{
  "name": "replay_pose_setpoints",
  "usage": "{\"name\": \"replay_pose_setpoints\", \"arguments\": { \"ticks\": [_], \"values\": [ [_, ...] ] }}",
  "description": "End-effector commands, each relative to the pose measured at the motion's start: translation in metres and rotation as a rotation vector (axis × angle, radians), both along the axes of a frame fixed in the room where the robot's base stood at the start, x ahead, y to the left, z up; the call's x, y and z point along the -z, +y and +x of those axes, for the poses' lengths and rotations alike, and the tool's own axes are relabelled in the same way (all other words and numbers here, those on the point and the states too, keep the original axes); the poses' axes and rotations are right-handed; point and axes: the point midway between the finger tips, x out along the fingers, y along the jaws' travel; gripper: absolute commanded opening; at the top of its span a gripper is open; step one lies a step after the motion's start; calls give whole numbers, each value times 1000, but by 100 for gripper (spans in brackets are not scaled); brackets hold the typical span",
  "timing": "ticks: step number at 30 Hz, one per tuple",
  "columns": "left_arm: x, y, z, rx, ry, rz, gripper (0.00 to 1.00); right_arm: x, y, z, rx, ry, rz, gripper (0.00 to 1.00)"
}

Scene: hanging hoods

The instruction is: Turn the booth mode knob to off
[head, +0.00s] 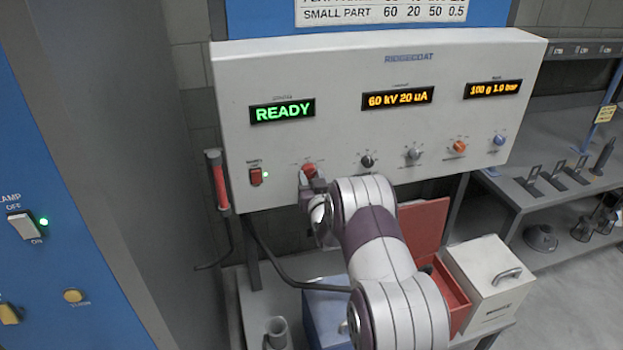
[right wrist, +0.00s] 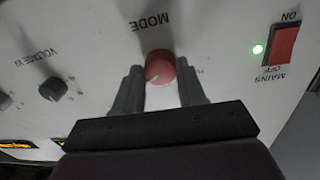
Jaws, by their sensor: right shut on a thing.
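The mode knob (head: 309,169) is a small red round knob on the left part of the pale grey control panel (head: 300,75). My right gripper (head: 313,184) is at the panel face with its fingers on the knob. In the right wrist view, the red knob (right wrist: 160,67) sits between the two fingers of my right gripper (right wrist: 159,82), under the upside-down word MODE. The gripper is shut on it. A small light mark shows on the knob, but which setting it points to is too small to tell. The green display (head: 283,111) reads READY. My left gripper is out of view.
A red mains switch (head: 255,177) with a lit green lamp is left of the knob. Black, grey, orange and blue knobs (head: 413,153) line the panel to the right. Below stand a red box (head: 424,228) and a white box (head: 490,272).

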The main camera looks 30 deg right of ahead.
Motion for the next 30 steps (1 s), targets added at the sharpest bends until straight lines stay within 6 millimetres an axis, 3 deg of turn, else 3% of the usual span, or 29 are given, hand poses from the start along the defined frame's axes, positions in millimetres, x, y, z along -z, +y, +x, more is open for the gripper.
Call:
{"name": "replay_pose_setpoints", "arguments": {
  "ticks": [5, 11, 30],
  "values": [
    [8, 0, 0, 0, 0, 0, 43, 1, 0, 0, 1, 3, -26, 10],
    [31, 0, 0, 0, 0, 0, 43, 5, 0, 0, 0, 23, -120, 10],
    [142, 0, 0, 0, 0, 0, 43, 8, 0, 0, 1, 156, -682, 10]
  ]
}}
